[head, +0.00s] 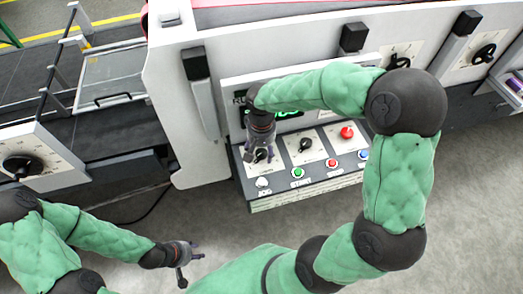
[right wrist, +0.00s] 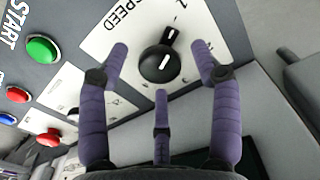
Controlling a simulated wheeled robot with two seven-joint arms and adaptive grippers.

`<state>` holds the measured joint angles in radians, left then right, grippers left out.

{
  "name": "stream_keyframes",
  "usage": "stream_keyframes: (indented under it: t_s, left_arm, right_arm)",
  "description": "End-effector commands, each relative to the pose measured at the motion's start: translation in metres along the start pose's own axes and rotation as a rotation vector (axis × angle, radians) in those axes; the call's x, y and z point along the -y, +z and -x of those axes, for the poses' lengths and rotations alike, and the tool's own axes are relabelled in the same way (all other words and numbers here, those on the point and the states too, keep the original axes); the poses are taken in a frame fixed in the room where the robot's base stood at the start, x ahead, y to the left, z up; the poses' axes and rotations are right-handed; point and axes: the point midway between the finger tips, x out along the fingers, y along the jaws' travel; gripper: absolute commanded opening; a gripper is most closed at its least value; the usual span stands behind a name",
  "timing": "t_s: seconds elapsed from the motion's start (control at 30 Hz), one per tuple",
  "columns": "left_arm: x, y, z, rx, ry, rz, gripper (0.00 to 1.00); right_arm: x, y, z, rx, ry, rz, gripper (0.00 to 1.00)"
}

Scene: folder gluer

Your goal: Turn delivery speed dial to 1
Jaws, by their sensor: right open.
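The delivery speed dial (right wrist: 158,64) is a round black knob with a white line on its raised grip, on a white plate marked "SPEED". Its pointer end points up and slightly right in the right wrist view, towards a mark that looks like a 1. My right gripper (right wrist: 160,78) is open, with its purple fingers spread around the dial; I cannot tell whether they touch it. In the head view my right gripper (head: 262,150) is over the left part of the control panel and largely hides the dial. My left gripper (head: 190,262) is open and empty above the floor.
The panel (head: 310,185) carries another black dial (head: 306,144), a red mushroom button (head: 346,132) and a front row of buttons, including green START (head: 298,173). A lit display stands behind, partly hidden by my right arm. Free floor lies in front.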

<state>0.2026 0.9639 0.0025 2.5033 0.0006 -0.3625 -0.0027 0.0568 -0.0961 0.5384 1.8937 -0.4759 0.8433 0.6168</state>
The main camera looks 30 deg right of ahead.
Motion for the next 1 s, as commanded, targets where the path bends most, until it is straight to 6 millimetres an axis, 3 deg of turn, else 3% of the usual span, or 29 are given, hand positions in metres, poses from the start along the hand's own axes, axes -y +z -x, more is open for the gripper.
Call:
stream_keyframes:
  t_s: [0.33, 0.53, 1.0]
  left_arm:
    - [0.0001, -0.0001, -0.0003, 0.0, 0.0, 0.0, 0.4]
    - [0.0001, -0.0001, -0.0003, 0.0, 0.0, 0.0, 0.4]
    - [-0.0015, 0.0001, 0.0043, 0.0, 0.0, 0.0, 0.4]
  right_arm:
    - [-0.0001, 0.0002, -0.003, 0.0, 0.0, -0.001, 0.62]
    - [-0.0001, 0.0001, -0.0029, 0.0, 0.0, 0.0, 0.08]
    - [-0.0003, 0.0002, -0.0027, 0.001, 0.001, 0.127, 0.08]
